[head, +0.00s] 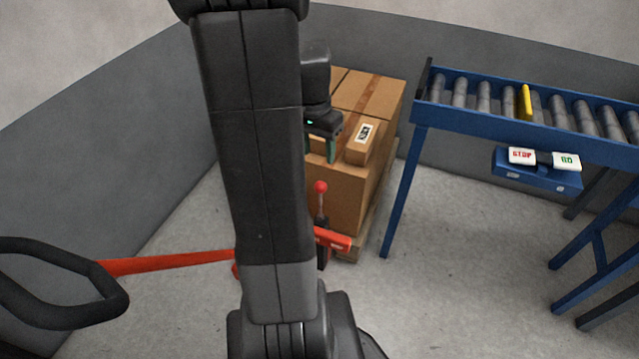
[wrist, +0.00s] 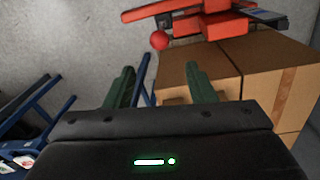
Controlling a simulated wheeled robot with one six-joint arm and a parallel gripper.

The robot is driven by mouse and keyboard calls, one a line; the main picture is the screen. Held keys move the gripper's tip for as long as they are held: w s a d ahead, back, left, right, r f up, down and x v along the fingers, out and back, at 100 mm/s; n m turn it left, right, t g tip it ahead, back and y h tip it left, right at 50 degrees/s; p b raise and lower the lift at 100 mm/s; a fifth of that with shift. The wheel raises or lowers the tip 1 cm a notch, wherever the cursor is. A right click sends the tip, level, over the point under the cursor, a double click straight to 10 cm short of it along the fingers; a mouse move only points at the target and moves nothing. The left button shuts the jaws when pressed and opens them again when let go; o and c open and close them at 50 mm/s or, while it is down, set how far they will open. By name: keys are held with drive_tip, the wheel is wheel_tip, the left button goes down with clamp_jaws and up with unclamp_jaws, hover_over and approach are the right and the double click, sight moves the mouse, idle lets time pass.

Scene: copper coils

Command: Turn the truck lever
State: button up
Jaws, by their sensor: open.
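The truck lever is a thin upright rod with a red ball knob (head: 320,187) on the red pallet truck (head: 333,239). The knob also shows in the wrist view (wrist: 159,40), beyond my fingertips and roughly in line with the gap between them. My gripper (head: 320,150) is open and empty, with its two green fingers (wrist: 160,80) apart. In the head view it appears above the knob, in front of the cardboard boxes, and does not touch the knob. My arm hides part of the truck.
Large cardboard boxes (head: 345,195) stand on a pallet behind the lever, with a small labelled box (head: 360,146) on top. A blue roller conveyor (head: 540,140) with STOP and GO buttons (head: 541,158) is at right. A black handle loop (head: 112,296) is at left.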

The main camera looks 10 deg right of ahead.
sight(321, 183)
drive_tip(key=f+b, duration=0.1)
drive_tip(key=f, duration=0.3)
drive_tip(key=f+b, duration=0.1)
drive_tip(key=f, duration=0.3)
drive_tip(key=f+b, duration=0.1)
drive_tip(key=f, duration=0.3)
drive_tip(key=shift+s+d+f, duration=0.25)
drive_tip(key=shift+s+f, duration=0.15)
clamp_jaws()
